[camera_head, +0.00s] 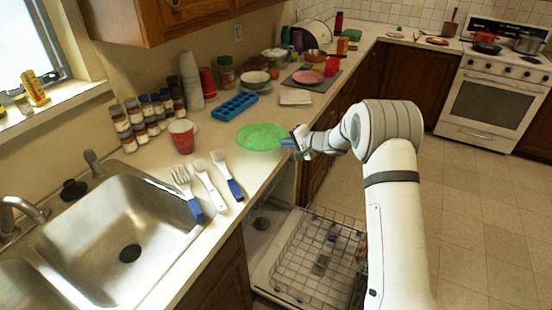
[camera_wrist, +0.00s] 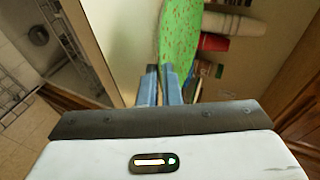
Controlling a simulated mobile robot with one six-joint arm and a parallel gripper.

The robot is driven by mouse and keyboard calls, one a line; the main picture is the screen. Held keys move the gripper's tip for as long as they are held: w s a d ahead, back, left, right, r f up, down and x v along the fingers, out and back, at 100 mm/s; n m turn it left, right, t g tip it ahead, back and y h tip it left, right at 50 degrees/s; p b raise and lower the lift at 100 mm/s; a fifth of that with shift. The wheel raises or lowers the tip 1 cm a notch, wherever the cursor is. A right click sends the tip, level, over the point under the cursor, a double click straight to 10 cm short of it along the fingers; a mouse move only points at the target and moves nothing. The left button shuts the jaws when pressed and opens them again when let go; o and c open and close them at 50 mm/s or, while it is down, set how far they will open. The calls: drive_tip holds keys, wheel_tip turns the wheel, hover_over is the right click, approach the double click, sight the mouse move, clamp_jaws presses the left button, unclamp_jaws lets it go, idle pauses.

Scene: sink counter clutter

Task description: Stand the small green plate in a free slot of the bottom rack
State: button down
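The small green plate (camera_head: 262,136) is level at the counter's front edge, its rim reaching the edge. I cannot tell whether it rests on the counter or is just above it. My gripper (camera_head: 289,143) is at its right rim. In the wrist view the two blue fingers of my gripper (camera_wrist: 160,72) are close together, with the rim of the speckled green plate (camera_wrist: 180,35) between their tips. The contact itself is partly hidden. The bottom rack (camera_head: 312,256) of the dishwasher is pulled out below the counter, and its wire slots look mostly empty. My arm covers its right side.
White-and-blue utensils (camera_head: 205,183), a red cup (camera_head: 182,136) and a blue tray (camera_head: 234,106) stand near the plate. Spice jars (camera_head: 150,115) line the wall. The sink (camera_head: 120,240) is at left. The floor at right is clear.

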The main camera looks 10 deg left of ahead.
wheel_tip(320, 180, down, 7)
drive_tip(key=shift+f, duration=0.15)
drive_tip(key=c, duration=1.6)
unclamp_jaws()
